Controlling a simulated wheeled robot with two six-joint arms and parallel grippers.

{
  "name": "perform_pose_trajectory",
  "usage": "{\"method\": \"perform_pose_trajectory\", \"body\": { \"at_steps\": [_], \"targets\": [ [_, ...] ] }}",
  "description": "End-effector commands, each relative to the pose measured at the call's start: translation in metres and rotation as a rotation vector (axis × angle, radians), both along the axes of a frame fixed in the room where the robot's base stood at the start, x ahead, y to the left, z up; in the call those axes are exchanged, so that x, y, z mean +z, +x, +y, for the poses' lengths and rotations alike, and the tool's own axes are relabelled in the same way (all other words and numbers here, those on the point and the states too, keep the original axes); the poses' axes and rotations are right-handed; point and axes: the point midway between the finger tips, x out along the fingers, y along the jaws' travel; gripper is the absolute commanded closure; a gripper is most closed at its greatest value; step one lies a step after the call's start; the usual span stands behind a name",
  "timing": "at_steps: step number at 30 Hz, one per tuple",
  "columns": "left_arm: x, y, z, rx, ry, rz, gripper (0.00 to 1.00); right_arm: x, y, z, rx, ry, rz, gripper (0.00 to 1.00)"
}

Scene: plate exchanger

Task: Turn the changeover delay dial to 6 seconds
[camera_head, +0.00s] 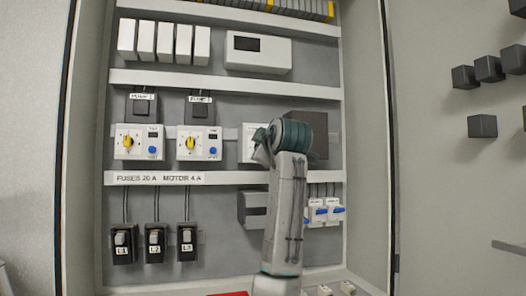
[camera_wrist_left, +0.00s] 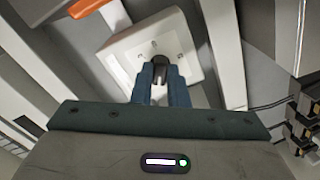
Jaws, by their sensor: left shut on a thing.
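The changeover delay dial (camera_wrist_left: 160,61) shows in the left wrist view as a small dark knob on a white box (camera_wrist_left: 178,40) with small marks around it. My left gripper (camera_wrist_left: 160,76) is shut on this knob, with one finger on each side. The fingers hide part of the knob, and I cannot read its setting. In the head view, the white box (camera_head: 249,148) is mostly hidden behind my left gripper (camera_head: 261,146). My right gripper is not in view.
Two white pump modules with yellow dials (camera_head: 128,142) (camera_head: 187,143) and blue buttons sit to the left. A dark box (camera_head: 320,138) stands right of my wrist. Blue-handled breakers (camera_head: 326,210) are below right. An orange handle (camera_wrist_left: 88,8) shows in the wrist view.

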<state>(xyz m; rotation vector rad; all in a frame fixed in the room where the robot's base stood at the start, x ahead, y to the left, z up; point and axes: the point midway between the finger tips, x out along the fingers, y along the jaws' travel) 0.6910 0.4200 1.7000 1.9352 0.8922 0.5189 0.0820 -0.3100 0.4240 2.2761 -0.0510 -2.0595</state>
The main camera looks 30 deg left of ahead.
Motion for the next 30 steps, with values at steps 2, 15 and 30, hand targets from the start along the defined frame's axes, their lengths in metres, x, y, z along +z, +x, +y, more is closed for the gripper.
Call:
{"method": "perform_pose_trajectory", "body": {
  "at_steps": [2,15,30],
  "targets": [
    [-0.002,0.0,0.0,0.001,0.046,0.055,1.0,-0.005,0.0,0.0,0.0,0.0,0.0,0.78],
    [-0.001,0.0,0.0,0.001,0.319,0.372,1.0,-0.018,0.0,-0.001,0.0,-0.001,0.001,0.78],
    [0.0,0.0,0.0,0.001,0.586,0.683,1.0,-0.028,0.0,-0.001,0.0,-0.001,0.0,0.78]
  ]
}}
